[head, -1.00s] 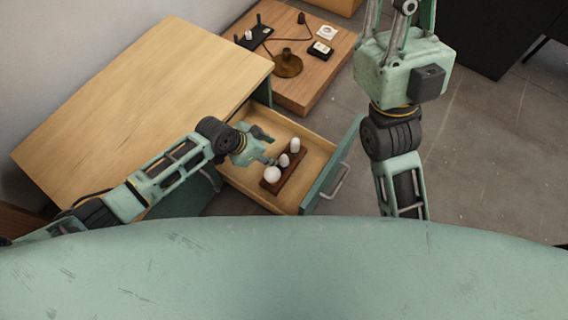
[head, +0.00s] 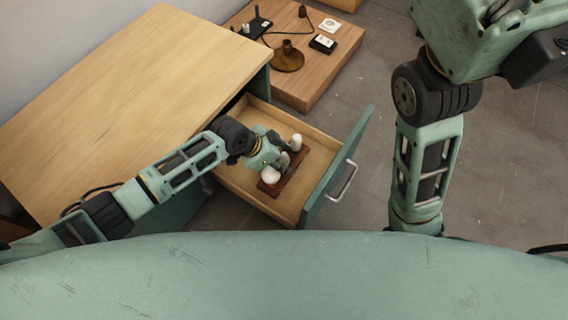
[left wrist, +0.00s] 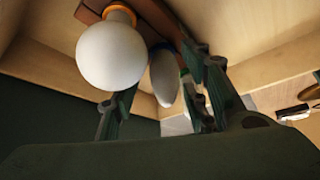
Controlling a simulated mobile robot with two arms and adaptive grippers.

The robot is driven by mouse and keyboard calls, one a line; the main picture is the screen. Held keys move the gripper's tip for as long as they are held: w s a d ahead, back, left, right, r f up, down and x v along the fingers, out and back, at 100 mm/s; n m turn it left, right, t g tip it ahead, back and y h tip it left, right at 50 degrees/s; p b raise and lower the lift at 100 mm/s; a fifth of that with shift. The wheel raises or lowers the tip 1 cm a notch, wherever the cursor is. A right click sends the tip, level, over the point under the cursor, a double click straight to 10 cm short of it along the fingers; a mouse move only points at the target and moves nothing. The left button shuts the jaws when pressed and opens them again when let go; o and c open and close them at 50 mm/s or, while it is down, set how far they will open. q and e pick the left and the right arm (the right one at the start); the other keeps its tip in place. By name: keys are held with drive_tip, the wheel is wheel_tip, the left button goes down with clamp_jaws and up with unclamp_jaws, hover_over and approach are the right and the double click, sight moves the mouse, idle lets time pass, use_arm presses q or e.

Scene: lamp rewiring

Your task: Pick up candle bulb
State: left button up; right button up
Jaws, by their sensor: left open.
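The candle bulb (left wrist: 164,76) is white and tapered. It stands in the middle of a dark red-brown holder (head: 300,171) in the open drawer. In the head view it is largely hidden by my left gripper (head: 279,158). In the left wrist view the open fingers lie on either side of the candle bulb, and whether they touch it I cannot tell. A round white bulb (left wrist: 110,54) with an orange collar is close beside the left finger. My right gripper (head: 485,40) shows only in part at the top right; its fingertips are out of frame.
A taller white bulb (head: 296,142) stands at the holder's far end. The drawer front (head: 335,170) and wooden drawer walls surround the holder. A low wooden platform (head: 310,85) behind holds a brass lamp base (head: 287,60) and small parts. The desktop (head: 150,85) is clear.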

use_arm(q)
drive_tip(key=shift+w+d+f, duration=0.1)
drive_tip(key=shift+d+f, duration=0.05)
drive_tip(key=shift+f, duration=0.25)
drive_tip(key=shift+r, duration=0.1)
drive_tip(key=shift+c, duration=0.5)
drive_tip(key=c, duration=1)
drive_tip(key=shift+o, duration=0.2)
